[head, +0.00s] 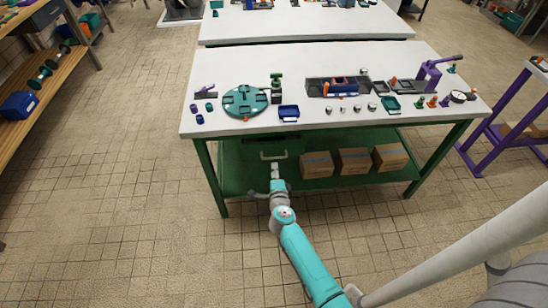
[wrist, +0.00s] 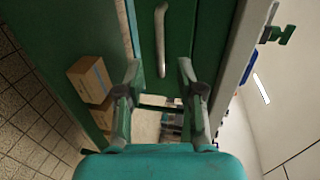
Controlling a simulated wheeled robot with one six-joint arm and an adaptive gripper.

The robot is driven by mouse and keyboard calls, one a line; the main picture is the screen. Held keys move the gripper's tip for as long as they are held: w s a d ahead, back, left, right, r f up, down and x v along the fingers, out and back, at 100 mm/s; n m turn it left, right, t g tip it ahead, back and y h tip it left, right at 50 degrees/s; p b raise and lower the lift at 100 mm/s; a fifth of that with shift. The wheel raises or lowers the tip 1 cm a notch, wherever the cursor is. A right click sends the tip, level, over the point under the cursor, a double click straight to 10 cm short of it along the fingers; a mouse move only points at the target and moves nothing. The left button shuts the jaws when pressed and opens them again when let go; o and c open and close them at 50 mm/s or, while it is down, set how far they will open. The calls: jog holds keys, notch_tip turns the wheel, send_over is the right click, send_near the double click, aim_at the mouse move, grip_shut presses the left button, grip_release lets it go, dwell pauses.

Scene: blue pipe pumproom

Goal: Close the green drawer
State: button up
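The green drawer (head: 241,153) is under the white-topped workbench, at its left part. Its pale bar handle (head: 273,156) faces me. In the wrist view the green drawer front (wrist: 183,28) and the handle (wrist: 161,40) are straight ahead, with the handle running lengthwise between my fingers' lines. My gripper (head: 275,168) is just in front of the handle in the head view. In the wrist view my gripper (wrist: 158,70) has its two fingers apart with nothing between them. I cannot tell how far the drawer stands out, or whether a finger touches it.
Cardboard boxes (head: 353,161) stand on the green lower shelf to the right of the drawer; they also show in the wrist view (wrist: 91,79). The bench top (head: 222,75) carries a teal round plate (head: 246,101) and small parts. Tiled floor in front is clear.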

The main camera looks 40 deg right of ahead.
aim_at(273, 158)
jog(key=x, duration=0.8)
jog(key=shift+w+f, duration=0.1)
jog(key=shift+w, duration=0.05)
grip_shut()
